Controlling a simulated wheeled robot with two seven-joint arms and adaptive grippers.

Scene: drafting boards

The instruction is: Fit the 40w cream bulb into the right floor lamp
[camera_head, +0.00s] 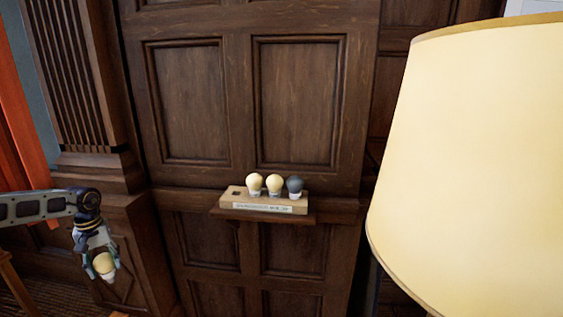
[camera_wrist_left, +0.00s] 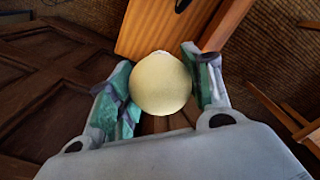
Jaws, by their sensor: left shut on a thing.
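My left gripper (camera_head: 98,262) is shut on a cream bulb (camera_head: 104,263) at the lower left of the head view. The bulb also shows between the two fingers in the left wrist view (camera_wrist_left: 160,84), with its round glass toward the camera. Any wattage marking on it cannot be read. A large cream lampshade (camera_head: 475,165) fills the right side of the head view. The lamp's socket is hidden. My left gripper is far to the left of the shade. My right gripper is not in view.
A wooden bulb holder (camera_head: 230,198) on a small wall shelf (camera_head: 262,216) has one empty hole at its left. It carries two cream bulbs (camera_head: 255,183) (camera_head: 274,184) and a dark grey bulb (camera_head: 294,185). Dark panelled wood stands behind. An orange-brown wooden surface (camera_wrist_left: 150,30) lies beyond the held bulb.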

